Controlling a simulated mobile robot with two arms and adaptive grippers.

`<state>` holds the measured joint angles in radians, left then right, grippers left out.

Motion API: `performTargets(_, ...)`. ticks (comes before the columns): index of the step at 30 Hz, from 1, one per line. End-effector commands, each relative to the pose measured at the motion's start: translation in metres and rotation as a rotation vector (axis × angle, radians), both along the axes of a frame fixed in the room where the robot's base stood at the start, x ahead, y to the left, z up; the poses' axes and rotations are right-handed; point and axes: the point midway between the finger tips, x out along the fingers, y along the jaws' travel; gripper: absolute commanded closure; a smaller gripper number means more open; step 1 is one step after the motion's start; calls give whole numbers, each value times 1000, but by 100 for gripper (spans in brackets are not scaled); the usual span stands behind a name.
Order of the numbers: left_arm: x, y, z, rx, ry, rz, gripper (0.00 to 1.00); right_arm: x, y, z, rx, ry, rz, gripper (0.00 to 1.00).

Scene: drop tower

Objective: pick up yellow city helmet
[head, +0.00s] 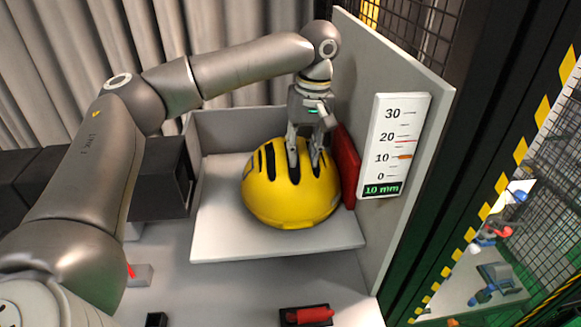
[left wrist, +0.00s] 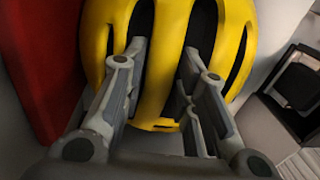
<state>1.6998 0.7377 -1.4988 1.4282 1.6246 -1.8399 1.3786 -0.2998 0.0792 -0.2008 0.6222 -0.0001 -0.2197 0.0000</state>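The yellow city helmet (head: 275,205) rests dome up on a pale tray (head: 215,225) in the middle of the head view. Dark vent slots run along its top. My left gripper (head: 304,160) reaches down onto it from above. Its two fingertips sit in two slots, on either side of one yellow rib. The fingertips' ends are hidden in the slots. My right gripper is not in view.
A red pad (head: 348,165) stands just right of the helmet, beside a grey upright panel (head: 378,225). The panel bears a scale sign (head: 394,145) reading 10 mm. Dark boxes (head: 160,178) stand left of the tray. A red-handled item (head: 310,315) lies in front.

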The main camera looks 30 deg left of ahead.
Motion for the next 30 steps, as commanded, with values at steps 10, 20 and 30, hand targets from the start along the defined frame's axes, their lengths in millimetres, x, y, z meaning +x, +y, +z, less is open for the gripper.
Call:
performTargets(10, 0, 0, -2, 0, 0, 0, 88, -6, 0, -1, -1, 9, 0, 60)
performTargets(20, 0, 0, -1, 0, -1, 0, 100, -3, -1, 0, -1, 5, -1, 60)
performTargets(30, -3, -1, 1, -1, -2, -1, 100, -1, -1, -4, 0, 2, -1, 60)
